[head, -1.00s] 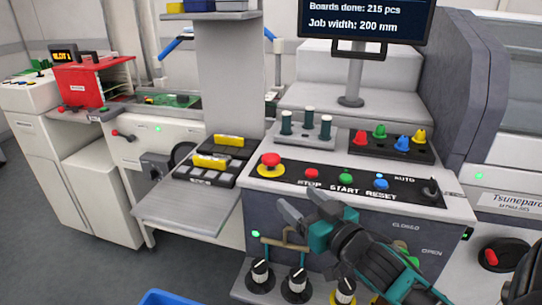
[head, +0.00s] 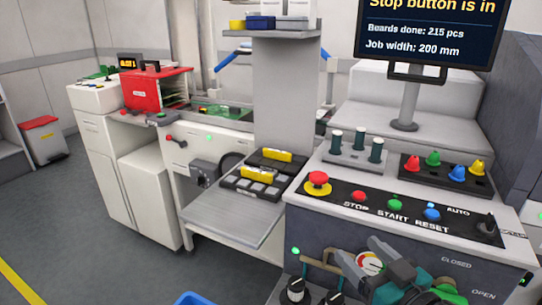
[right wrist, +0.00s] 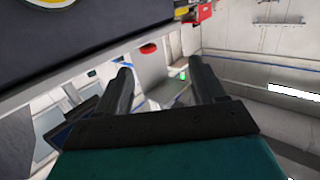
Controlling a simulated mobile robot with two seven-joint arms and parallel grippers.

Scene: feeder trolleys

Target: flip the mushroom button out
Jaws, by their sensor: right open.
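The mushroom button (head: 318,180) is a red cap on a yellow ring at the left end of the black control strip, left of the red STOP button (head: 359,196). The screen (head: 430,35) reads "Stop button is in". My right gripper (head: 362,253) is open in front of the panel's front face, below and right of the mushroom button and not touching it. The right wrist view shows its two dark fingers (right wrist: 160,88) apart with nothing held between them. A red disc (right wrist: 148,48) shows beyond them; I cannot tell whether it is the mushroom button. My left gripper is not in view.
Green START (head: 393,205) and blue RESET (head: 432,213) buttons and a black AUTO switch (head: 486,227) share the strip. A grey side shelf (head: 225,210) holds black trays.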

